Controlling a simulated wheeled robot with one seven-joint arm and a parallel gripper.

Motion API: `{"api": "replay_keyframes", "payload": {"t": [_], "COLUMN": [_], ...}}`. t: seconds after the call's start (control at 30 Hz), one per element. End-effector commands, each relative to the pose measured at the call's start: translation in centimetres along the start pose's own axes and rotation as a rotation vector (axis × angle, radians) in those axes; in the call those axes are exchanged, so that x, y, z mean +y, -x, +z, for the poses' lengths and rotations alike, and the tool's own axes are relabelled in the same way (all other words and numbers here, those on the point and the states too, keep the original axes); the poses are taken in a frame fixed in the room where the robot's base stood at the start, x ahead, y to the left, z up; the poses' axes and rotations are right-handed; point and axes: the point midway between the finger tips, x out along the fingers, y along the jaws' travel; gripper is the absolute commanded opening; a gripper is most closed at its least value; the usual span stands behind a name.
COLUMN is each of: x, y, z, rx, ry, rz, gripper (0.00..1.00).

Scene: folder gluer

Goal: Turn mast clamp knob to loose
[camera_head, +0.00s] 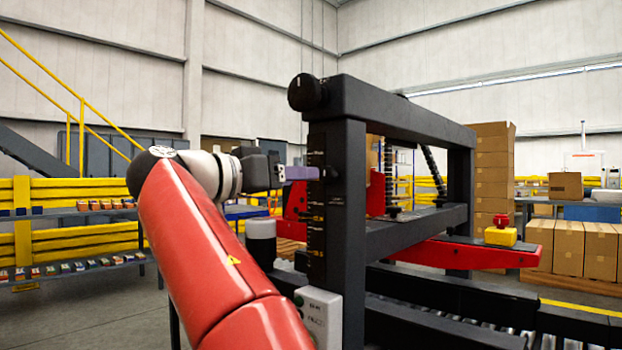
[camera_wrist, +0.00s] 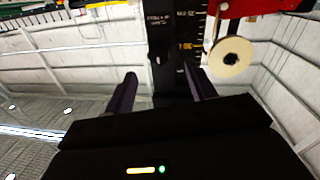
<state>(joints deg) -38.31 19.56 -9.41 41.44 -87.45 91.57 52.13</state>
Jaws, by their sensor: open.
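The black mast (camera_head: 342,235) of the machine frame stands upright in the middle of the head view, with a marked scale on its left face. A small dark knob (camera_head: 333,173), which looks like the mast clamp knob, sits on the mast above a small printed label. It also shows in the wrist view as a small dark shape (camera_wrist: 157,60) below the label. My gripper (camera_head: 302,173) is level with it, pointing right at the mast. In the wrist view my gripper (camera_wrist: 160,88) has its fingers apart, with the mast between and beyond them. The knob's setting is too small to read.
A larger round black knob (camera_head: 305,92) is at the mast top. A black crossbar (camera_head: 400,110) runs right from there. A grey button box (camera_head: 320,318) is low on the mast. A red beam (camera_head: 450,252) with a red-and-yellow stop button (camera_head: 500,232) lies to the right.

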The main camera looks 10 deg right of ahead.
Motion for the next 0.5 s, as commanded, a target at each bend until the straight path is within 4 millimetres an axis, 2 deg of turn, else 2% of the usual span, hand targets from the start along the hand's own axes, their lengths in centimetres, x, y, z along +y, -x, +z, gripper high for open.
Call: {"api": "replay_keyframes", "payload": {"t": [0.3, 0.5], "x": [0.1, 0.1], "y": [-5.2, -6.7], "z": [0.0, 0.0], "rx": [-0.002, -0.002], "ry": [0.003, 0.003], "rz": [0.003, -0.001], "gripper": [0.56, 0.56]}}
